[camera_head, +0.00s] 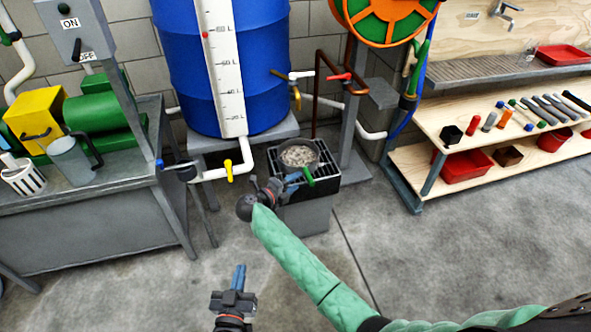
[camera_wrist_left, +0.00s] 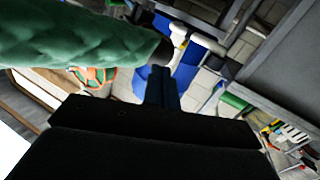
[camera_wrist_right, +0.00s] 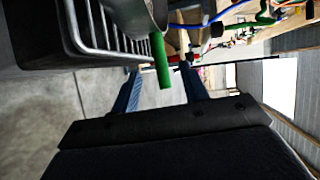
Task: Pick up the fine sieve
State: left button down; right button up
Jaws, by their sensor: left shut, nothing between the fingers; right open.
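A round sieve with a green handle (camera_head: 309,175) sits on the grated stand, its bowl (camera_head: 298,155) holding pale, gravel-like bits. I cannot tell which is the fine one. My right gripper (camera_head: 291,179) is open, just in front of the stand. In the right wrist view the green handle (camera_wrist_right: 162,62) shows between the open fingers (camera_wrist_right: 160,75), not clamped. My left gripper (camera_head: 239,278) is shut and empty, low over the floor; it also shows in the left wrist view (camera_wrist_left: 161,88).
The dark grated stand (camera_head: 325,170) stands by the blue barrel (camera_head: 180,60). A metal table (camera_head: 90,215) with a jug (camera_head: 72,160) is on the left. A wooden shelf (camera_head: 460,120) with tools and red bins is on the right. The floor in front is clear.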

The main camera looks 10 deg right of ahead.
aim_at(308, 175)
jog(key=x, duration=0.7)
jog(key=shift+w+d+f+b, duration=0.15)
jog(key=shift+d+b, duration=0.15)
jog(key=shift+b, duration=0.05)
pick_arm(q)
notch_tip(308, 175, up, 9)
jog(key=w+t, duration=0.1)
jog(key=t, duration=0.2)
jog(key=shift+a+f+h, duration=0.2)
jog(key=shift+h, duration=0.1)
pick_arm(e)
jog(key=shift+c, duration=0.4)
pick_arm(q)
jog(key=shift+f, duration=0.1)
pick_arm(e)
grip_shut()
